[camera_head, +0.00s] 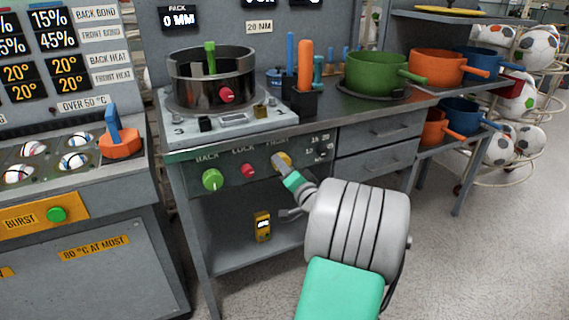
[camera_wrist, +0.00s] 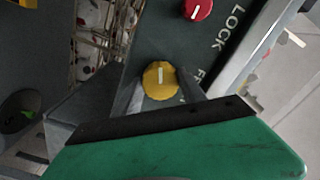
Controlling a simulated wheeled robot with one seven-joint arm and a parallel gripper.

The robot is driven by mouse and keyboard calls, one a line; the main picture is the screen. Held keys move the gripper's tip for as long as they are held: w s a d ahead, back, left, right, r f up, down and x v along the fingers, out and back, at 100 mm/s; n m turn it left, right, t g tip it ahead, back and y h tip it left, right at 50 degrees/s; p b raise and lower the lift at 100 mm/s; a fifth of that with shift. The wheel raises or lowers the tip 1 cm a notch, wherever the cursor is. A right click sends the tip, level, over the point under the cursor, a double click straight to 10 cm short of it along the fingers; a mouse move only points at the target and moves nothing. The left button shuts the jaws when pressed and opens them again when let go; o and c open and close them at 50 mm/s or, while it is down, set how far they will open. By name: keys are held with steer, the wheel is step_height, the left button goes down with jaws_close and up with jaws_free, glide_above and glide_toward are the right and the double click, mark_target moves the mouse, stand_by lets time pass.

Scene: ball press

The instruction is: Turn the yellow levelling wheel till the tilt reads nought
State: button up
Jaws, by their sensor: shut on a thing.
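The yellow wheel (camera_wrist: 160,81) sits on the dark front panel of the bench, and in the wrist view its white mark runs straight up and down. In the head view the wheel (camera_head: 285,158) shows under the "FRONT" label, partly hidden by my gripper. My gripper (camera_head: 279,161) is shut on the yellow wheel, with one finger on each side of it in the wrist view (camera_wrist: 162,92). A level with a clear window (camera_head: 233,118) lies on the press base above the panel. Its reading is too small to make out.
A red "LOCK" knob (camera_head: 248,171) and a green "BACK" knob (camera_head: 212,180) are to the left on the same panel. A dark ring (camera_head: 212,92) stands on the press base (camera_head: 170,124). A yellow meter (camera_head: 262,226) is on the shelf below. Coloured pots stand at the right.

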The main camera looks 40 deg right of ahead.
steer(key=shift+m+p, duration=0.4)
steer(key=shift+m, duration=0.4)
steer(key=o, duration=1.4)
steer(key=v, duration=0.8)
steer(key=shift+r, duration=0.1)
steer(key=shift+w+a, duration=0.1)
